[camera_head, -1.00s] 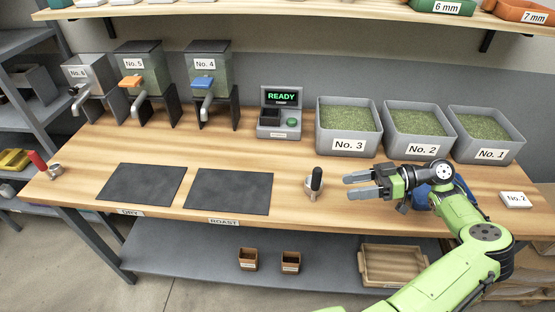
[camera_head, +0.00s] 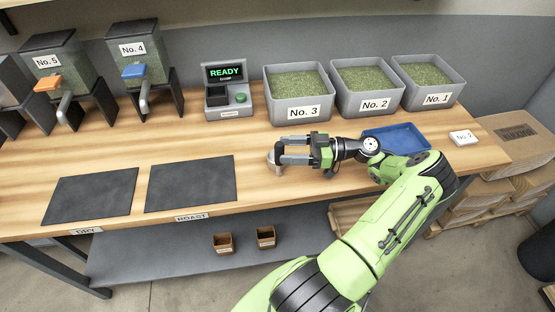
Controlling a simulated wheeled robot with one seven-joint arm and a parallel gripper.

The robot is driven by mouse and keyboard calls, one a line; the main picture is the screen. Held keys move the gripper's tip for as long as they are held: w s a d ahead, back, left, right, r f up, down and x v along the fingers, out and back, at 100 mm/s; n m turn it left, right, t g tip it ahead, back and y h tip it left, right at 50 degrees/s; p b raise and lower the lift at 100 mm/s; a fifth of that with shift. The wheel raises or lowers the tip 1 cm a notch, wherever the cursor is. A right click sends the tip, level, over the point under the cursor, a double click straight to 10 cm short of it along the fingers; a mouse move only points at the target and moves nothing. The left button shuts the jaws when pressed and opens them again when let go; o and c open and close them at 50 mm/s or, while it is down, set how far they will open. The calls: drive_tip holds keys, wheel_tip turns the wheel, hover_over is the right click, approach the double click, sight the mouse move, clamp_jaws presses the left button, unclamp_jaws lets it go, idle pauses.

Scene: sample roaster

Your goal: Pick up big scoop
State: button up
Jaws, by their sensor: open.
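A metal scoop (camera_head: 273,165) stands on the wooden table in front of the No. 3 bin. Its dark handle, clear in the earlier frame, is now largely hidden by my gripper. My gripper (camera_head: 282,150) is open, with its fingers pointing left and level at the scoop's handle. The handle seems to lie at or between the fingertips, but I cannot tell whether they touch it.
Grey bins No. 3 (camera_head: 296,113), No. 2 (camera_head: 368,102) and No. 1 (camera_head: 430,97) stand behind. A blue tray (camera_head: 398,139) lies behind my arm. Two dark mats (camera_head: 190,184) (camera_head: 92,195) are at left. A READY device (camera_head: 228,100) stands at the back.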

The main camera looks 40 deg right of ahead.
drive_tip(key=x, duration=0.5)
drive_tip(key=shift+a, duration=0.1)
clamp_jaws()
